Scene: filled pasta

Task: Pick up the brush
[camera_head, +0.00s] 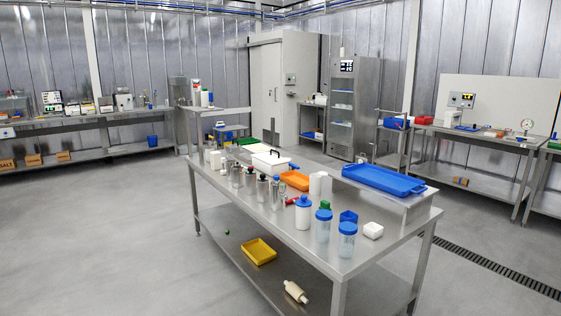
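I cannot make out a brush for certain in the head view. A small red item (292,200) lies among the bottles on the steel table (270,243), but it is too small to identify. A small dark blue item (293,166) shows by the white tray (269,161), also too small to tell. Neither of my grippers is in view.
The table carries an orange tray (295,180), blue-lidded jars (323,226), a white bottle (303,213) and a blue tray (383,180) on a raised shelf. A yellow tray (259,251) and rolling pin (296,292) are below. Floor at left is clear.

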